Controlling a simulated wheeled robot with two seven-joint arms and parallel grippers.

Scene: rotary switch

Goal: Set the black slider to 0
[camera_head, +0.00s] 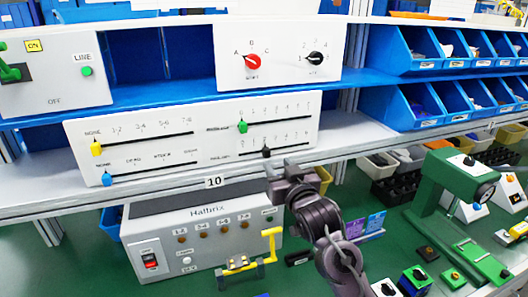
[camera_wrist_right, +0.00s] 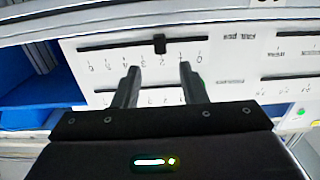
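The black slider (camera_head: 266,152) sits on the lower right track of the white slider panel (camera_head: 200,120). In the right wrist view, which is turned upside down, the black slider (camera_wrist_right: 159,44) stands near the 2 of its scale; the 0 is at the right end of the digits there. My right gripper (camera_head: 284,168) is just below and in front of the slider. In the right wrist view, its two fingers (camera_wrist_right: 158,68) are apart and empty, pointing toward the panel, with the slider lined up between them but beyond their tips. My left gripper is out of view.
A green slider (camera_head: 242,127) sits on the track above. Yellow (camera_head: 97,148) and blue (camera_head: 107,179) sliders are on the left tracks. A grey box (camera_head: 207,235) with a yellow handle stands below; blue bins (camera_head: 405,105) are at the right.

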